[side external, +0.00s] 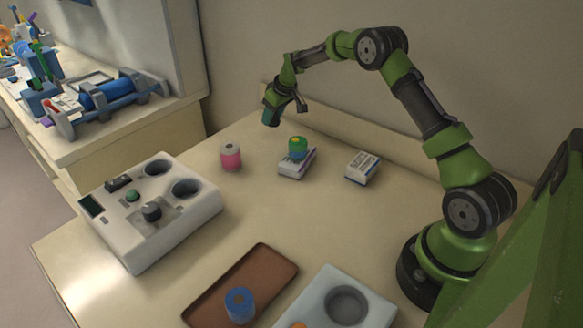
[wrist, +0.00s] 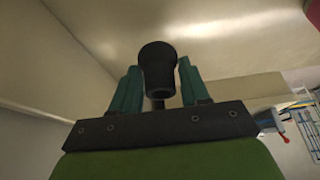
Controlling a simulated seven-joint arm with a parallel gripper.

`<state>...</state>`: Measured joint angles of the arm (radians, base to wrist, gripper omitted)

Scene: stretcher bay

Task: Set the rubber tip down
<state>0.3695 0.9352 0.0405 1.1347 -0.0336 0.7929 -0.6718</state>
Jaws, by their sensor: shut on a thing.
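The rubber tip (wrist: 158,66) is a dark, flared piece held upright between the teal fingers of my gripper (wrist: 160,82) in the wrist view. My gripper is shut on it. In the side external view my gripper (side external: 284,108) hangs in the air above the far part of the table, near the back ledge. The tip cannot be told apart from the gripper there.
A pink-and-white roll (side external: 231,158), a green roll (side external: 298,147) on a small box (side external: 296,167) and another box (side external: 362,168) stand below. A device with wells (side external: 187,215), a brown tray (side external: 270,264) holding a blue roll (side external: 240,304), and a pale holder (side external: 378,309) are nearer. The middle is clear.

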